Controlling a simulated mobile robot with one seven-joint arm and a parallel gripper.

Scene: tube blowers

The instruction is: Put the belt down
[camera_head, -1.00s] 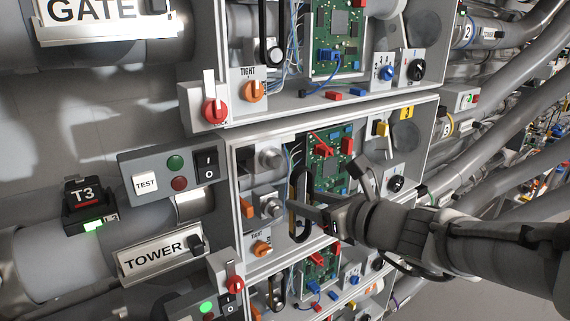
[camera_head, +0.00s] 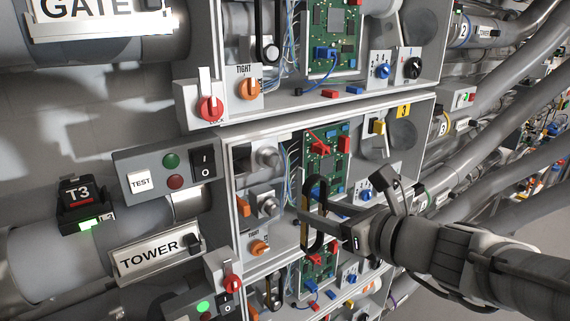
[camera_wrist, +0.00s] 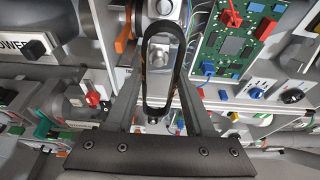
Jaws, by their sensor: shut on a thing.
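The belt (camera_head: 322,196) is a black elongated loop, held upright in front of the middle open housing. My gripper (camera_head: 316,214) is shut on it from the right. In the wrist view the belt (camera_wrist: 147,72) stands between the fingers (camera_wrist: 162,98) of my gripper. A metal pulley shows through its loop in that view. In the head view the belt is apart from the two bare metal pulleys, an upper one (camera_head: 268,157) and a lower one (camera_head: 267,206), to its left. The exact finger contact is hard to see.
A green circuit board (camera_head: 325,165) with red connectors is behind the belt. An orange TIGHT lever (camera_head: 258,248) is below the lower pulley. A button box (camera_head: 165,170) and TOWER sign (camera_head: 155,252) are at left. Similar housings lie above and below. Pipes fill the right side.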

